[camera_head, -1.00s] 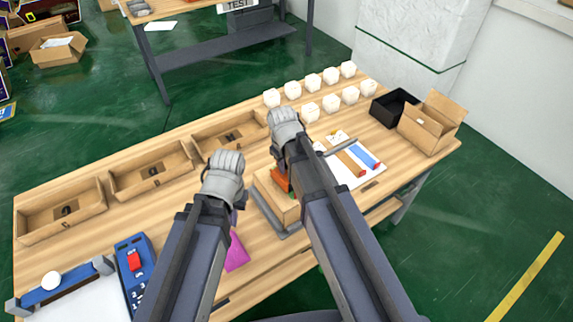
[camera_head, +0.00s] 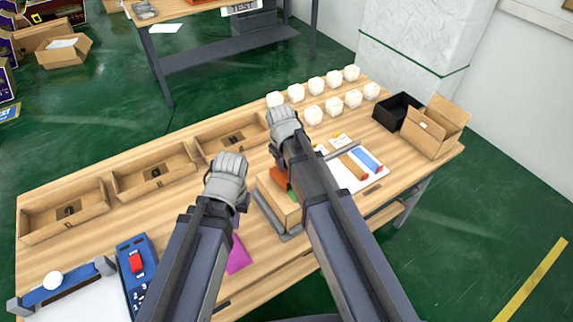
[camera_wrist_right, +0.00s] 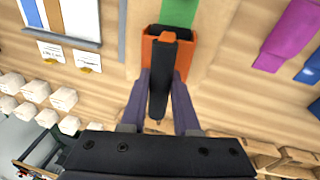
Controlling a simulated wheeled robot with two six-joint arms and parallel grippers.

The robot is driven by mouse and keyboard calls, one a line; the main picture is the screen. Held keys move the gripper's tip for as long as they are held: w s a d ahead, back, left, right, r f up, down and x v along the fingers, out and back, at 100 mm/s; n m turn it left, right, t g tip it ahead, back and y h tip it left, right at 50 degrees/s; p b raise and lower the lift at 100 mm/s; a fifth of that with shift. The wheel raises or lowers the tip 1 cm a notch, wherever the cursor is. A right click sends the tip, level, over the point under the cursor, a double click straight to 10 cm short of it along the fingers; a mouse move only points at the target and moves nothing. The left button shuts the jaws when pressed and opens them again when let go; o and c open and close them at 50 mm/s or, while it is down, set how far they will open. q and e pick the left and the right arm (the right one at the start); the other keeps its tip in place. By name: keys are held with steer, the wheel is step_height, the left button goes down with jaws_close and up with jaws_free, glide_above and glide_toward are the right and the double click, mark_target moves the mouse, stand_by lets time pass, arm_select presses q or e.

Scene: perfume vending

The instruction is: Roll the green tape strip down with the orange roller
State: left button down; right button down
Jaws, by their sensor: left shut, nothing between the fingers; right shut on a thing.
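The orange roller (camera_wrist_right: 163,48) with its black handle (camera_wrist_right: 159,85) shows in the right wrist view. My right gripper (camera_wrist_right: 160,88) is shut on the handle. The green tape strip (camera_wrist_right: 180,9) runs away from the roller over a cardboard box; the roller frame covers its near end. In the head view the roller (camera_head: 278,177) shows beside my right forearm, over the box (camera_head: 276,200), and the forearm hides much of both. I cannot tell whether the roller touches the tape. My left gripper (camera_head: 226,178) is shut and empty, left of the box.
A pink piece (camera_head: 238,253) lies near the front edge. A white board with coloured strips (camera_head: 346,178) lies right of my right arm. Several white cups (camera_head: 313,115) stand behind it. Open trays (camera_head: 153,178) line the back left; a black bin (camera_head: 398,108) stands right.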

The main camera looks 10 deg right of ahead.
steer(key=shift+w, duration=0.1)
steer(key=shift+w+a, duration=0.15)
steer(key=shift+w, duration=0.4)
steer(key=shift+w+a, duration=0.2)
steer(key=shift+w, duration=0.2)
steer(key=shift+s, duration=0.15)
steer(key=shift+s+d, duration=0.2)
steer(key=shift+s, duration=0.3)
stand_by(0.3)
